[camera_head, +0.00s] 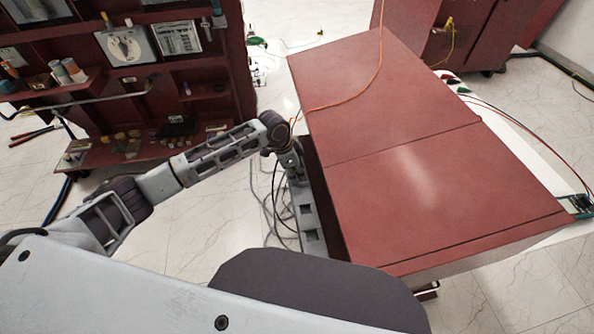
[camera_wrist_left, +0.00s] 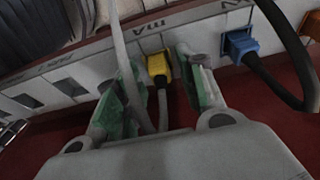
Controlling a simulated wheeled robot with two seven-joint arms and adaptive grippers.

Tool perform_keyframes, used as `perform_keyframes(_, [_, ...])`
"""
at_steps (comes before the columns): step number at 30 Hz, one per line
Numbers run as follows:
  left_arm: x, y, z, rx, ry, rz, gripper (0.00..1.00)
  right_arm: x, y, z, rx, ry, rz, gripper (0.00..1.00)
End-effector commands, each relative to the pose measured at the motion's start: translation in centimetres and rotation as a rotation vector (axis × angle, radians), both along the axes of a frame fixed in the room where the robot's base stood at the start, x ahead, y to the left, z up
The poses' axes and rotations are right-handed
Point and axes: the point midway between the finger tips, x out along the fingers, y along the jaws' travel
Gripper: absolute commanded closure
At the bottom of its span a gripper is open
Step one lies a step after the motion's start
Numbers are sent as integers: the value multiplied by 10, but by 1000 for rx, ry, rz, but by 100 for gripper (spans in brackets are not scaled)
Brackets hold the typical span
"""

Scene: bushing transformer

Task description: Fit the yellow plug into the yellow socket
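In the left wrist view a yellow plug (camera_wrist_left: 158,69) with a grey cable sits against a pale panel (camera_wrist_left: 100,70), under a label reading "mA". A yellow socket cannot be told apart from the plug, so I cannot tell how deep it sits. My left gripper (camera_wrist_left: 165,88) is open, with its green-padded fingers on either side of the plug. Gaps show between the plug and both fingers. In the head view my left gripper (camera_head: 297,172) is low beside the red cabinet, its fingertips unclear. My right gripper is not in view.
A blue plug (camera_wrist_left: 240,45) with a thick black cable is right of the fingers. A pale cable (camera_wrist_left: 122,55) crosses near the left finger. The large red cabinet (camera_head: 400,140) stands right of my left arm; a tool shelf (camera_head: 130,80) stands behind it.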

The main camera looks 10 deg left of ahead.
Motion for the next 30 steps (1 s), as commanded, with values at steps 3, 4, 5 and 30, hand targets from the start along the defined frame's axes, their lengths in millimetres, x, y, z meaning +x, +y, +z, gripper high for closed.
perform_keyframes(3, [0, 0, 0, 0, 0, 0, 60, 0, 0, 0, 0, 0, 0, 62])
perform_keyframes(4, [0, 0, 0, 0, 0, 0, 60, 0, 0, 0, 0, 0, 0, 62])
perform_keyframes(5, [0, 0, 0, 0, 0, 0, 60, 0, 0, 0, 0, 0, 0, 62])
perform_keyframes(30, [-7, 21, 77, -1, -3, 1, 60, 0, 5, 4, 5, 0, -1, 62])
